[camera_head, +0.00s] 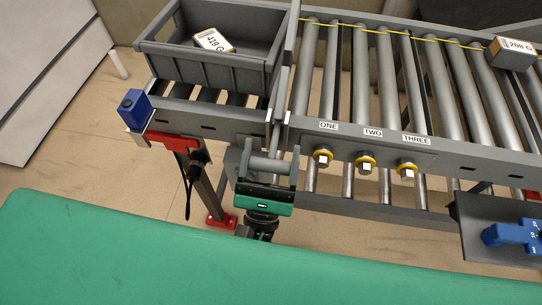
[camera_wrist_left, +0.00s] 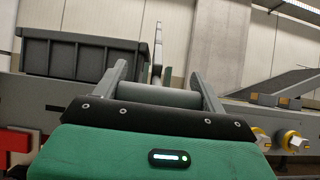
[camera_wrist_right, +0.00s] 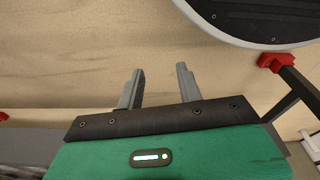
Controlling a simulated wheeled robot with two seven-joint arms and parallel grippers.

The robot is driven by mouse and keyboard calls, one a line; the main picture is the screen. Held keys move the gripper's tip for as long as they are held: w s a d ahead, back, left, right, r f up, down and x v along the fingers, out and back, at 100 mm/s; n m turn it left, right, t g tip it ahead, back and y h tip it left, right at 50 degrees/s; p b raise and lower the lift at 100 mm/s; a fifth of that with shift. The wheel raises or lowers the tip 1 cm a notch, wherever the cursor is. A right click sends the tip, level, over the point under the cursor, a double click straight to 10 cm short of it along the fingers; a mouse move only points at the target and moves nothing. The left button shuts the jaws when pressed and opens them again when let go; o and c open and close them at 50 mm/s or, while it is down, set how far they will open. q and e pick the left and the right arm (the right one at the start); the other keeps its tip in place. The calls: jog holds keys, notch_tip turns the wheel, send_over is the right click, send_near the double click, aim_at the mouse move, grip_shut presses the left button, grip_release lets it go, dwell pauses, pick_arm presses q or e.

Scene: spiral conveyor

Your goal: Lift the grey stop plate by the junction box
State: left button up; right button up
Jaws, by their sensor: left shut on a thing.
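The grey stop plate (camera_head: 287,70) stands upright across the conveyor, between the grey tote and the bare rollers. In the left wrist view it shows nearly edge-on (camera_wrist_left: 157,55) beyond the fingers. My left gripper (camera_head: 271,164) is in front of the conveyor's near rail, below the plate. Its fingers (camera_wrist_left: 160,92) are shut on the ends of a grey crossbar (camera_wrist_left: 160,97), which appears to be the plate's handle. The join between bar and plate is partly hidden. My right gripper (camera_wrist_right: 159,88) is open and empty over the floor. I cannot clearly pick out the junction box.
A grey tote (camera_head: 215,70) holds a box marked 419 G (camera_head: 213,41). A box marked 208 G (camera_head: 511,52) sits on the rollers at right. Several knobs line the near rail, labelled ONE (camera_head: 323,158), TWO, THREE. A blue unit (camera_head: 134,108) is at the rail's left end. A green surface (camera_head: 130,255) lies in front.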

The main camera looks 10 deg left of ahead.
pick_arm(q)
jog(key=shift+f, duration=0.35)
pick_arm(e)
jog(key=shift+w+a+r, duration=0.1)
jog(key=shift+w+r, duration=0.15)
jog(key=shift+r, duration=0.3)
pick_arm(q)
jog(key=o, duration=1.4)
jog(key=shift+c, duration=0.2)
jog(key=shift+r, duration=0.15)
